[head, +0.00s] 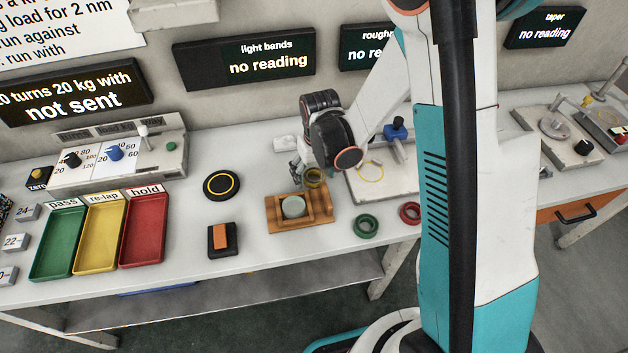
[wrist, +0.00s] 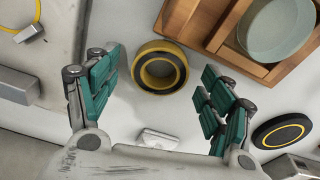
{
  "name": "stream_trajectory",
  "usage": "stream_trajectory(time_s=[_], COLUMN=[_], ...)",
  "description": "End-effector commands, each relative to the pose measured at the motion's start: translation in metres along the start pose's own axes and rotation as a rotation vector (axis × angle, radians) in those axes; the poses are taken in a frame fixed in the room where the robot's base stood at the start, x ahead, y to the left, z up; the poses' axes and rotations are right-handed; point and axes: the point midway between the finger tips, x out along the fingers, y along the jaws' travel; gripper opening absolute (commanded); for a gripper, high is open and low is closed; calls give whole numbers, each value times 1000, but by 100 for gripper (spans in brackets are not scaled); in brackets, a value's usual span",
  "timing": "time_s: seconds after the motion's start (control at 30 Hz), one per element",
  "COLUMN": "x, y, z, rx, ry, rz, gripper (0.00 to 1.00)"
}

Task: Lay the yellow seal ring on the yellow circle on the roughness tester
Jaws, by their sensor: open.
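The yellow seal ring (head: 314,178), yellow with a dark band, lies on the bench just behind the wooden tray. It also shows in the wrist view (wrist: 141,74), flat on the pale bench top. My gripper (head: 301,170) is open and empty above the bench; in the wrist view (wrist: 163,82) its teal-padded fingers stand on either side of the ring, apart from it. The roughness tester (head: 400,187) is a pale slab to the right of the ring. The yellow circle (head: 371,172) on it is empty, and part of it shows in the wrist view (wrist: 38,10).
The wooden tray (head: 275,222) holding a pale disc (head: 293,206) stands close to the ring. A green ring (head: 366,226) and a red ring (head: 410,213) lie in front of the tester. A black disc with a yellow line (head: 221,185) lies left. A blue-topped post (head: 396,135) rises from the tester.

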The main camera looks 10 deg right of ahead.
Motion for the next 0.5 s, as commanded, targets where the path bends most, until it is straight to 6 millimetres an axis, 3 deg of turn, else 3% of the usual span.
stream_trajectory(time_s=[0.23, 0.43, 0.5], x=[3, 3, 3], y=[0, 0, 0], z=[0, 0, 0], rx=[0, 0, 0], ry=[0, 0, 0], rz=[0, 0, 0], gripper=[74, 29, 26])
